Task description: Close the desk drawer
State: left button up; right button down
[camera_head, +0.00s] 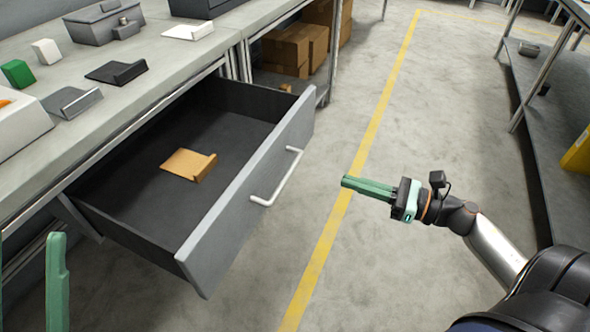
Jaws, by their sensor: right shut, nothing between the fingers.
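The desk drawer (253,186) is pulled far out from under the grey worktop on the left. Its grey front carries a pale bar handle (278,178). A small orange-brown bracket-like piece (188,164) lies on the drawer's dark floor. My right gripper (345,182) is shut and empty, to the right of the drawer front and apart from the handle, pointing left toward it. Part of my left gripper (57,285) shows at the lower left, near the drawer's near side; only one green finger is clear, so its opening cannot be told.
The worktop (150,62) holds a grey box (103,24), a green block (18,73), a white block (46,51) and several flat pieces. Cardboard boxes (290,48) sit under the desk beyond. A shelf table (560,110) stands at right. Open floor with a yellow line lies between.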

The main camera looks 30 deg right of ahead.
send_near(282, 160)
jog(key=b+x, duration=0.1)
jog(key=x, duration=0.4)
jog(key=shift+w, duration=0.15)
pick_arm(q)
jog(key=shift+f, duration=0.5)
pick_arm(e)
jog(key=shift+x, duration=0.8)
